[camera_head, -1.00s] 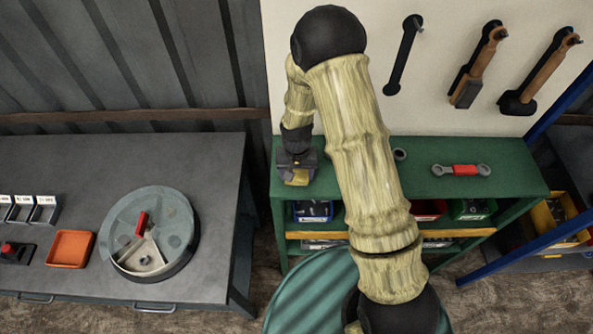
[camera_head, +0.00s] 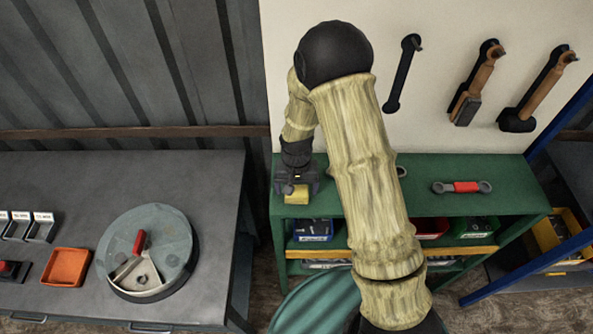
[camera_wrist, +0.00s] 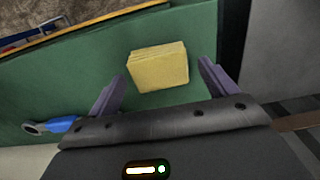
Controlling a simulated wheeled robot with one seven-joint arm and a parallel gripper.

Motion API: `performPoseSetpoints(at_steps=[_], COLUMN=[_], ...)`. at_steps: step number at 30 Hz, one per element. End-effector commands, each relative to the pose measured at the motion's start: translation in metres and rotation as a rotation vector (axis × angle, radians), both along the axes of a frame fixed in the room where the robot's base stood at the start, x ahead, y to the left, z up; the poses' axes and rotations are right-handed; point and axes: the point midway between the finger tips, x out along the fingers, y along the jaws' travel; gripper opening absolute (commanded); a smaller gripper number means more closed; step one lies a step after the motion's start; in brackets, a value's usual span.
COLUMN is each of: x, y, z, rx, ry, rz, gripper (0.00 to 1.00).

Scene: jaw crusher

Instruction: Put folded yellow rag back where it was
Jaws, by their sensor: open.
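The folded yellow rag (camera_wrist: 158,67) lies flat on the green shelf top (camera_wrist: 60,85) in the wrist view, near the shelf's edge. My gripper (camera_wrist: 159,80) is open, with one purple finger on each side of the rag and a gap between each finger and the rag. In the head view my gripper (camera_head: 297,193) is over the left end of the green shelf top (camera_head: 420,192), and part of the yellow rag (camera_head: 297,193) shows below it. I cannot tell the exact height of the fingers over the shelf.
A blue-handled wrench (camera_wrist: 55,125) lies left of the rag in the wrist view. A red-handled wrench (camera_head: 462,187) lies on the shelf top's right part. Tools hang on the wall behind. A grey bench (camera_head: 60,195) with a round container (camera_head: 150,250) stands at left.

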Motion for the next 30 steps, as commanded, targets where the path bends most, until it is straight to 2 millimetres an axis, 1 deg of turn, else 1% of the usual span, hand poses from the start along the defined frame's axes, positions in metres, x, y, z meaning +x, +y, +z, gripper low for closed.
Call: performPoseSetpoints(at_steps=[19,24,30], x=[0.001,0.000,0.000], y=[0.000,0.000,0.000], z=[0.091,0.101,0.102], rx=[0.001,0.000,0.000], ry=[-0.003,0.000,0.001], rz=[0.000,0.000,0.000], gripper=[0.85,0.85,0.85])
